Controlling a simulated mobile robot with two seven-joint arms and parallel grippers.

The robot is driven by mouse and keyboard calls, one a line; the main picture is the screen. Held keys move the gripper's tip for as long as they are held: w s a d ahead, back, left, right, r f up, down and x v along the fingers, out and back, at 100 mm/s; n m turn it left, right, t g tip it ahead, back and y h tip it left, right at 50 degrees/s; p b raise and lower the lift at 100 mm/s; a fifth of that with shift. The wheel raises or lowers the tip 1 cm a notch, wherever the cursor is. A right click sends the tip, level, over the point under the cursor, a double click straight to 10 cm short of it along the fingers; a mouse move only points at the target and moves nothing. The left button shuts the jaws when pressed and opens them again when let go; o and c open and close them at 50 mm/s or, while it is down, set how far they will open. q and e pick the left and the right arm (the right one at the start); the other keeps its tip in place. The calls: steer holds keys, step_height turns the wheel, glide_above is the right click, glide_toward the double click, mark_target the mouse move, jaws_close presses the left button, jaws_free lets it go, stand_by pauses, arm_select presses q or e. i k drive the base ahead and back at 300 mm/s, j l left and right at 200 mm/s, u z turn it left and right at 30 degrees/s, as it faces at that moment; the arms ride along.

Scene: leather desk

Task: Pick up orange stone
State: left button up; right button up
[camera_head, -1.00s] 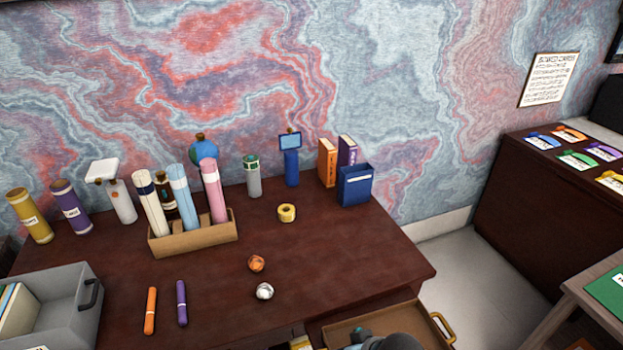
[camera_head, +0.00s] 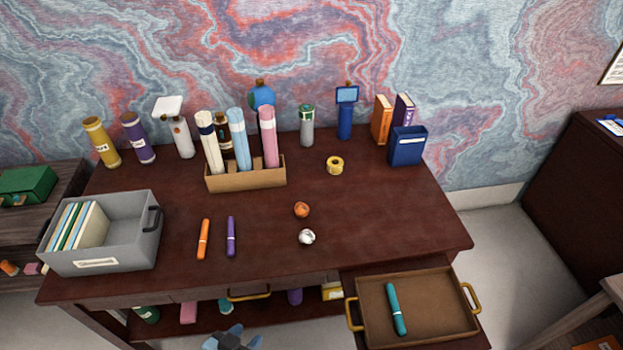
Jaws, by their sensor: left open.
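The orange stone (camera_head: 301,209) is a small round lump on the dark red-brown desk (camera_head: 380,215), near its middle. A whitish stone (camera_head: 307,237) sits just in front of it, apart from it. My left gripper (camera_head: 232,337) is at the bottom edge of the view, in front of the desk and well short of the orange stone. Only its blue-grey top shows; it is open and holds nothing that I can see. My right gripper is not in view.
An orange marker (camera_head: 203,239) and a purple marker (camera_head: 231,237) lie left of the stones. A yellow tape roll (camera_head: 335,165) lies behind. A grey bin (camera_head: 140,258) stands at left. A tray (camera_head: 436,328) with a teal marker (camera_head: 397,309) juts out at front right.

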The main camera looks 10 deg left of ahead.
mark_target(301, 210)
steer(key=i+j+u, duration=0.1)
steer(key=u, duration=0.3)
steer(key=i+u, duration=0.1)
steer(key=u, duration=0.25)
steer(key=i+j+u, duration=0.1)
steer(key=u, duration=0.3)
